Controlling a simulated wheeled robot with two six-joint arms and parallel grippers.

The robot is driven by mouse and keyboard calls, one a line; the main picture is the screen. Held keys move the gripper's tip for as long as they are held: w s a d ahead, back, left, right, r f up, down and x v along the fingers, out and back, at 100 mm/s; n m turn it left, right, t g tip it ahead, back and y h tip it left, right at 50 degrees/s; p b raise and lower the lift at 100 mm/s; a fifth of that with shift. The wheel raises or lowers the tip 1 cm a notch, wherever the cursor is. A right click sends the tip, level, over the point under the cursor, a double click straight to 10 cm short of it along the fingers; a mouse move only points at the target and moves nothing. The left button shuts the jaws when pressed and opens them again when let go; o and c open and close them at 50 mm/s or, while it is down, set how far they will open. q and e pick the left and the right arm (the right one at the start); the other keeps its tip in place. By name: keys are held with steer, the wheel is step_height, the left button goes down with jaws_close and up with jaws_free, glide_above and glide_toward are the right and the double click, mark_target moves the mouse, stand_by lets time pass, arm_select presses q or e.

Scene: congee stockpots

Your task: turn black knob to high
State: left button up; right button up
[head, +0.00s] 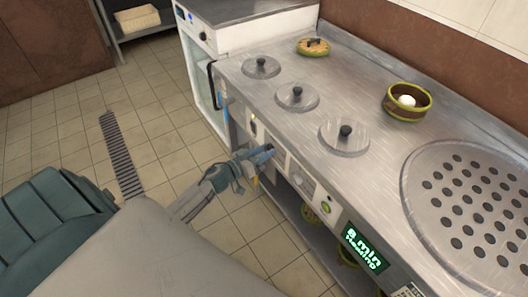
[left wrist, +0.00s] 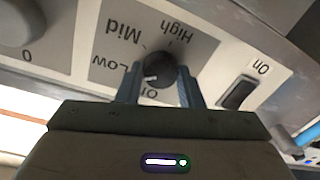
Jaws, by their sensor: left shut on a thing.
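The black knob (left wrist: 160,66) is on a grey dial plate (left wrist: 112,38) on the front panel, marked Low, Mid and High, with a partly hidden label that looks like Off. In the left wrist view the labels appear upside down. The knob's white mark points down and left in that view, near the Low and Off labels. My left gripper (left wrist: 158,88) is shut on the knob, one finger on each side. In the head view my left gripper (head: 262,153) is at the counter's front panel and hides the knob. My right gripper is not in view.
A black rocker switch (left wrist: 238,93) marked On sits beside the dial, and a grey knob (left wrist: 22,20) on the other side. The steel counter (head: 262,98) has several lids, a bowl (head: 407,112) and a perforated plate. A green display (head: 365,248) is farther along the front.

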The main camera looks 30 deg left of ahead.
arm_select(q)
steer(key=shift+m, duration=0.4)
arm_select(e)
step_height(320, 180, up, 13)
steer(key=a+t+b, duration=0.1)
steer(key=b, duration=0.3)
arm_select(q)
steer(key=shift+f+m+h+b, duration=0.1)
steer(key=shift+m+h+b, duration=0.35)
steer(key=shift+m, duration=3.6)
steer(key=shift+f+m+h+b, duration=0.15)
steer(key=shift+m+b, duration=0.55)
steer(key=shift+m, duration=3.4)
steer(key=shift+r+m+h+b, duration=0.1)
steer(key=shift+m+h+b, duration=0.35)
steer(key=shift+m, duration=3.6)
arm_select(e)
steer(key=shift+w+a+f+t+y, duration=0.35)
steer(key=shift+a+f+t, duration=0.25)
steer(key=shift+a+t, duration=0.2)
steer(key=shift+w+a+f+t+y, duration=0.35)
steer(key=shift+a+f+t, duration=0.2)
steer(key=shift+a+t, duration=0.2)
arm_select(q)
steer(key=o, duration=1)
steer(key=shift+c, duration=0.2)
